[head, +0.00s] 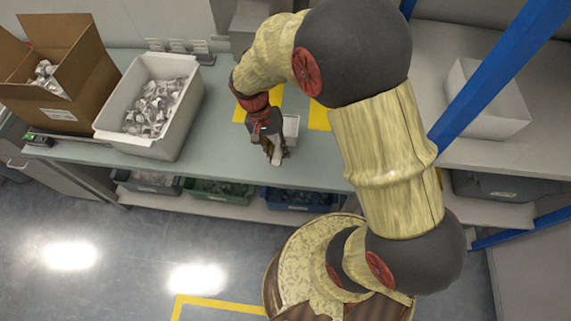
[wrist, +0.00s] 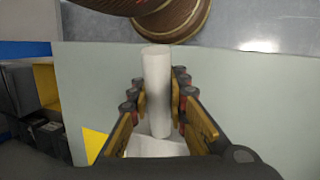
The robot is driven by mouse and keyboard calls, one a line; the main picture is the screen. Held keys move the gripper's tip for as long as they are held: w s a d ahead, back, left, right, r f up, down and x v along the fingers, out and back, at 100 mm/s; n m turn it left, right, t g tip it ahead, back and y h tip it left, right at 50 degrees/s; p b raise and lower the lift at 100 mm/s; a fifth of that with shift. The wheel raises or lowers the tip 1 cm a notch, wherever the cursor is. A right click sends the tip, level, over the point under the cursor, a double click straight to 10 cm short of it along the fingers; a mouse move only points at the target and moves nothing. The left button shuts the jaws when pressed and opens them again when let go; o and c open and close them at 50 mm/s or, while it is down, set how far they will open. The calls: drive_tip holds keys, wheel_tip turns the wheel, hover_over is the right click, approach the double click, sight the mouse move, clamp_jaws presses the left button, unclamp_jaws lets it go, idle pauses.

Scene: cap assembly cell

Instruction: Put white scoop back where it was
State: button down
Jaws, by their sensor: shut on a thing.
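The white scoop (wrist: 157,80) is held in my gripper (wrist: 158,100), with a finger on each side of its handle. The handle points up the wrist view, towards the table's front edge, and the pale scoop body (wrist: 155,147) lies below it, partly hidden by my gripper. In the head view my gripper (head: 274,152) is over the middle of the grey-green table (head: 225,150), and the scoop's white body (head: 291,127) shows just right of it. Whether the scoop touches the table is hard to tell. Yellow markings (head: 320,116) lie on the table around it.
A white bin (head: 114,132) full of shiny parts and an open cardboard box (head: 84,88) stand on the left. An empty white bin (head: 463,115) stands on the right. Green (head: 222,190) and blue (head: 300,198) bins sit below the table. A blue post (head: 490,75) stands at the right.

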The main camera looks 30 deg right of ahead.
drive_tip(key=shift+s+d+f, duration=0.25)
drive_tip(key=shift+d+f, duration=0.4)
drive_tip(key=shift+f, duration=0.1)
drive_tip(key=shift+d+f+b, duration=0.15)
drive_tip(key=shift+f+b, duration=0.3)
drive_tip(key=shift+f, duration=0.45)
drive_tip(key=shift+d+f+b, duration=0.1)
drive_tip(key=shift+f+b, duration=0.3)
drive_tip(key=shift+f, duration=0.6)
drive_tip(key=c, duration=1.7)
unclamp_jaws()
